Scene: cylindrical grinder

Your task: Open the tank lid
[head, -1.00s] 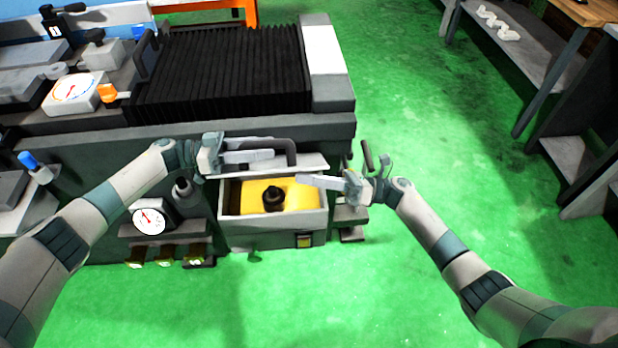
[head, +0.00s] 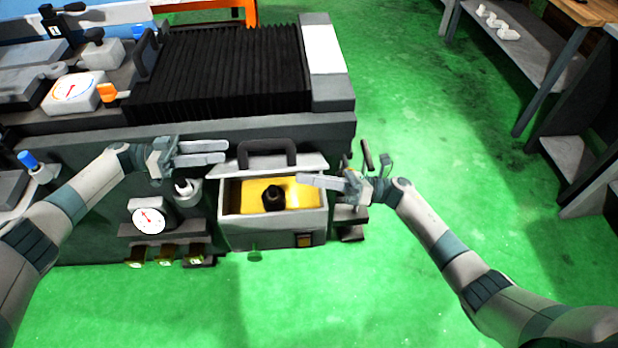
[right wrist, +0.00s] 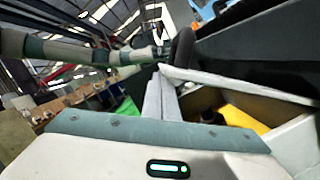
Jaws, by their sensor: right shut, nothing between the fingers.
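The tank (head: 230,232) is a grey box on the front of the machine. Its top is open and shows a yellow interior (head: 250,196) with a black knob-like part (head: 274,197). The grey lid (head: 300,163) is tilted up along the tank's back edge, with a dark handle (head: 268,148) on it. My left gripper (head: 226,152) is open and empty, left of the handle and apart from it. My right gripper (head: 300,180) is shut and empty over the tank's right side, just in front of the lid. The right wrist view shows the lid's pale edge (right wrist: 240,88) beside the fingers; contact is unclear.
The grinder's black bellows (head: 225,70) lie behind the tank. A dial gauge (head: 149,219) and several small yellow-marked parts (head: 165,258) are to the left. A shelf unit (head: 580,150) stands far right. Green floor is clear in front and right.

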